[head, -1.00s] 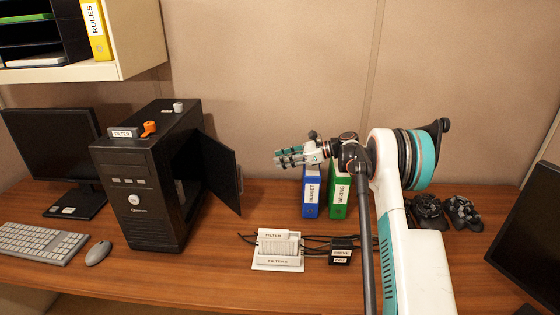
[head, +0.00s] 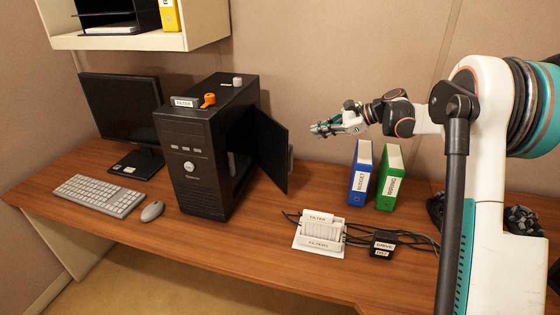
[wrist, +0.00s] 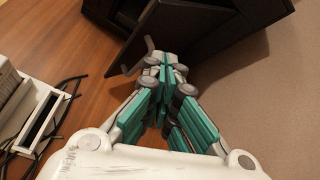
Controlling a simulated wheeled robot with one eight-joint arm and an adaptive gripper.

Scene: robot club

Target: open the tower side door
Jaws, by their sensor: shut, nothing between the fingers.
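The black computer tower (head: 190,165) stands on the desk in the head view. Its side door (head: 272,152) is swung out from the right side, and the dark inside shows behind it. A grey handle (head: 291,158) is at the door's free edge. My gripper (head: 314,130) is shut and empty, up and to the right of the door in the head view. In the wrist view my gripper (wrist: 165,75) points toward the door panel (wrist: 155,30), with its fingertips overlapping the handle area. I cannot tell whether they touch.
A white filter box (head: 320,235) with cables and a black drive box (head: 383,246) lie in front of the door. Blue (head: 361,175) and green (head: 391,178) binders stand to the right. An orange part (head: 208,100) sits on the tower.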

